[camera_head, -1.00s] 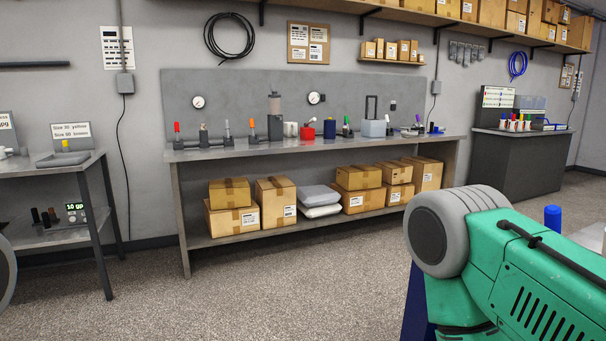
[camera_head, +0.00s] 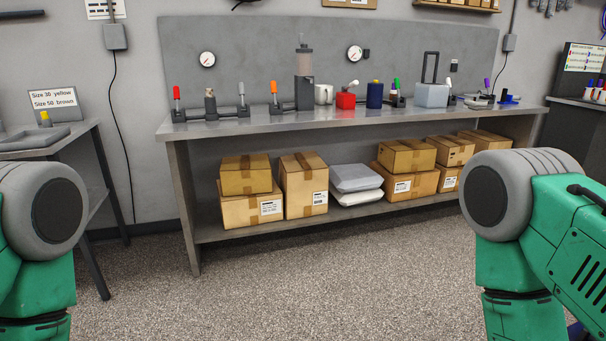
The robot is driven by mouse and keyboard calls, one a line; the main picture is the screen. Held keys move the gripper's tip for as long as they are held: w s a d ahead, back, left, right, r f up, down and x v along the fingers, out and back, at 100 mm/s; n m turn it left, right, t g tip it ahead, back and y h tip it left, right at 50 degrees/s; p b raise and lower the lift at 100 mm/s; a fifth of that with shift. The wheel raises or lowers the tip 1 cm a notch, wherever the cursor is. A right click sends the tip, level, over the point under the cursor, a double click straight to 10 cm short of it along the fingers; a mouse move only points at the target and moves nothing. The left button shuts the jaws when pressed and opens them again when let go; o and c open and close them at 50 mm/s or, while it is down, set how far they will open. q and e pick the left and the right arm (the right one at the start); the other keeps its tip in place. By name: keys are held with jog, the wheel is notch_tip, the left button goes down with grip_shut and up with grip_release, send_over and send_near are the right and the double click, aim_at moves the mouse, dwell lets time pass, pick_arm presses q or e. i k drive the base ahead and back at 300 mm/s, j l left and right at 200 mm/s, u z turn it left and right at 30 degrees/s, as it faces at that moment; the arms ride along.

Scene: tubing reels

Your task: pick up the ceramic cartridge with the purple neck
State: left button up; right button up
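No thing can be made out for sure as the ceramic cartridge with the purple neck. Several small white containers with coloured tops (camera_head: 595,92) stand on the dark side bench at the right edge, partly cut off and too small to tell apart. A small item with a purple top (camera_head: 487,86) stands near the right end of the long grey workbench (camera_head: 350,120); its kind is unclear. Neither of my grippers is in view. Only green and grey links of my two arms show, at the lower left and lower right.
A side table (camera_head: 60,140) stands left. The speckled floor ahead is clear.

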aim_at(393, 92)
jog(key=i+j, duration=0.1)
jog(key=i, duration=0.8)
jog(key=i+j+z, duration=0.15)
jog(key=i, duration=0.75)
jog(key=i+l+z, duration=0.15)
jog(key=z, duration=0.25)
jog(key=i+z, duration=0.7)
jog(key=z, duration=0.15)
jog(key=i+j+z, duration=0.2)
jog(key=z, duration=0.2)
jog(key=i+l+z, duration=0.1)
jog(key=i+z, duration=0.35)
jog(key=i, duration=0.55)
